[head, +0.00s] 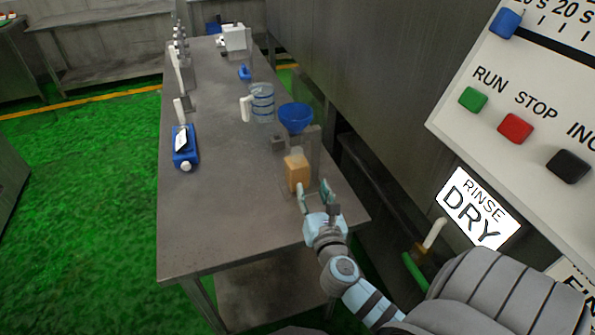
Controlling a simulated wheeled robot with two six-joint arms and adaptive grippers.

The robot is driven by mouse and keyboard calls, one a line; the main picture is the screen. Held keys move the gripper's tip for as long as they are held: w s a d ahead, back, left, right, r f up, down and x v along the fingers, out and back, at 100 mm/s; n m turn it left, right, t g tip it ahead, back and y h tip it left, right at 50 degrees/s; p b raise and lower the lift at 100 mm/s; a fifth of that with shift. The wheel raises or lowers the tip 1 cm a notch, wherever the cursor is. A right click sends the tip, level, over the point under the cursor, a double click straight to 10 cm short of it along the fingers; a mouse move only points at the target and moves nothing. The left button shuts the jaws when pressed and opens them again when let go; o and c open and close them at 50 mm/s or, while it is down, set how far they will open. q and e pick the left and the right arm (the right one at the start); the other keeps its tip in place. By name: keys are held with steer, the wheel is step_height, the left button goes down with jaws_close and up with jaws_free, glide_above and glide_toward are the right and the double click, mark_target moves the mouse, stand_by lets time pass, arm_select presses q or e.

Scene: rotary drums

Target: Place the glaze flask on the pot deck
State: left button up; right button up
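An amber block-like container (297,172) with a paler top stands at the right side of the grey table (225,225). I cannot tell whether it is the glaze flask. My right gripper (315,191) is just in front of it, with its two fingers apart and nothing visible held between them. I cannot tell whether a finger touches the container. A clear jug (263,104) with blue rings and a white handle stands farther back. I cannot make out a pot deck for certain. My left gripper is out of view.
A blue bowl (296,117) sits behind the amber container, beside a grey upright. A blue device (185,148) lies at the table's left edge. A control panel (530,110) with coloured buttons stands close on the right. The table's near left is clear.

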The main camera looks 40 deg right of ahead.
mark_target(298, 155)
steer(key=w+d+n, duration=0.1)
steer(key=w+d, duration=0.1)
steer(key=w, duration=0.2)
steer(key=w+d, duration=0.2)
steer(key=w, duration=0.3)
steer(key=w+d+r+n+b, duration=0.1)
steer(key=w+d, duration=0.1)
steer(key=w, duration=0.3)
steer(key=shift+n+t+y, duration=0.3)
steer(key=shift+t, duration=0.1)
steer(key=shift+s+a, duration=0.1)
jaws_close()
